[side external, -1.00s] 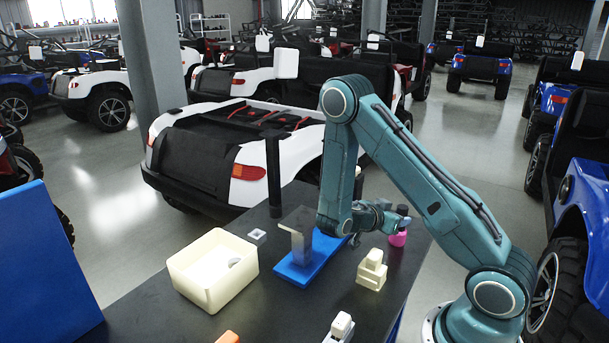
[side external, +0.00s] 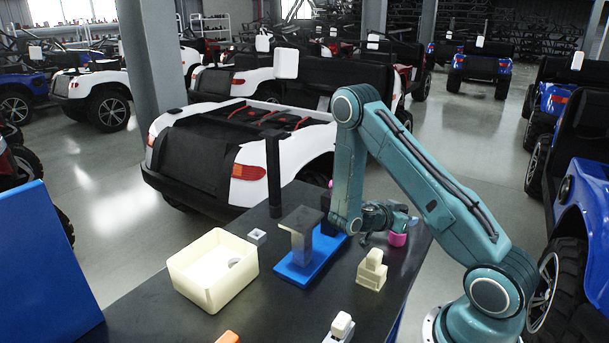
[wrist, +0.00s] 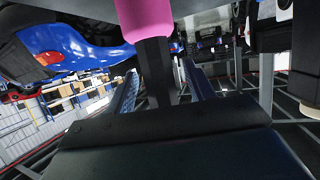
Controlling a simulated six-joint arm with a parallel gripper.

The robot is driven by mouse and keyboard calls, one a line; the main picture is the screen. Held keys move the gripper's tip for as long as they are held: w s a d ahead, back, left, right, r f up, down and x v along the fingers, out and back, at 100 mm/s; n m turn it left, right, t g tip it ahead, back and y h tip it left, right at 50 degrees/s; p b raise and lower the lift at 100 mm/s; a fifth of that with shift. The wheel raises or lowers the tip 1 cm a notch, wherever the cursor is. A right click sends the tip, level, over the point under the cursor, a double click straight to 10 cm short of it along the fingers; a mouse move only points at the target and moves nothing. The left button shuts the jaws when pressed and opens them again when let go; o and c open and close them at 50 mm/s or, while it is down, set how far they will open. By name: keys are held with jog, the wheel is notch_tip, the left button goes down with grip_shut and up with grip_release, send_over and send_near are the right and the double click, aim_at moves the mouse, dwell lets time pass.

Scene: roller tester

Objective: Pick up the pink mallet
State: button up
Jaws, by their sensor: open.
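The pink mallet (side external: 397,239) stands on the dark table to the right, its pink part low; its upper part is hidden by my gripper. In the wrist view, its pink part (wrist: 146,18) fills the top middle and its dark handle (wrist: 154,68) runs down from it. My gripper (side external: 402,220) reaches sideways to the mallet, just above the pink part. In the wrist view, my open gripper (wrist: 159,88) has one finger on each side of the handle. I cannot tell whether either finger touches it.
A blue base (side external: 300,270) with a grey upright piece stands left of my gripper. A cream stepped block (side external: 371,268) is in front. A cream open box (side external: 192,270) and a small pale block (side external: 257,236) are farther left. A dark upright thing (side external: 328,203) stands behind my arm.

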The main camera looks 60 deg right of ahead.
dwell(0.4)
grip_shut()
jog(key=shift+r, duration=0.2)
notch_tip(320, 180, up, 20)
jog(key=shift+f, duration=0.15)
dwell(1.1)
dwell(0.4)
